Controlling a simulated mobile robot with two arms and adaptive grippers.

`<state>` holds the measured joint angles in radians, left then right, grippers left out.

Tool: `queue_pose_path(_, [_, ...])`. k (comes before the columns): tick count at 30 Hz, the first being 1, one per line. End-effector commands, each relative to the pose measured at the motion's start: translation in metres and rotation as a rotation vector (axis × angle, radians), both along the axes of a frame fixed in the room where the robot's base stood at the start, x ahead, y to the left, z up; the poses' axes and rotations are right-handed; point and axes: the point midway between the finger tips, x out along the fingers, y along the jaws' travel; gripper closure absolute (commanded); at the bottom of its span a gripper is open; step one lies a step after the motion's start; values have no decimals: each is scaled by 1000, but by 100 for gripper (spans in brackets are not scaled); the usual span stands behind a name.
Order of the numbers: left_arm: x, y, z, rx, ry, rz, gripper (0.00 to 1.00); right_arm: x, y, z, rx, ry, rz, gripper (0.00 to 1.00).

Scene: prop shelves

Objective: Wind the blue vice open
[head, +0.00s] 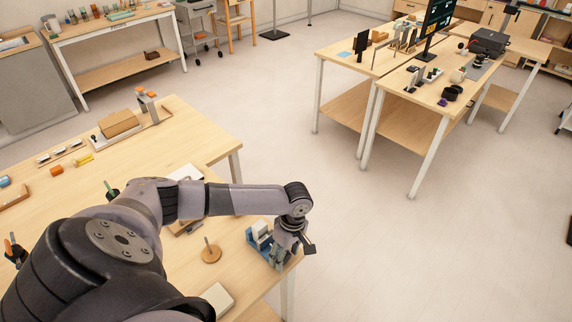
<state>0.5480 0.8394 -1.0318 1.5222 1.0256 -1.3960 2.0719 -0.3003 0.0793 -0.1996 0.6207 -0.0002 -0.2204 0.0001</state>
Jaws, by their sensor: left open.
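The blue vice (252,238) stands at the front right corner of the near wooden table. A pale block shows at its top, and my arm and gripper hide part of the vice. My left arm reaches in from the left, and its gripper (279,262) points down at the vice's right side. The gripper is open. Its fingers overlap the vice in the picture, and I cannot tell whether they touch it. The vice's handle is not clear to me. My right gripper is not in view.
A round wooden base with a peg (211,253) stands left of the vice. A pale block (218,298) lies nearer, by my arm. The near table (200,135) holds several other items farther back. Open floor (400,260) lies to the right.

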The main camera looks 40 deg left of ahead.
Motion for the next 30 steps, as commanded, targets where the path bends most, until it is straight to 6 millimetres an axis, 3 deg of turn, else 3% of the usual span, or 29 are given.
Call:
queue_pose_path(22, [0,0,1,0,0,0,93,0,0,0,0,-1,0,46])
queue_pose_path(30, [-4,1,-1,-6,-83,0,94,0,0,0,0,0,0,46])
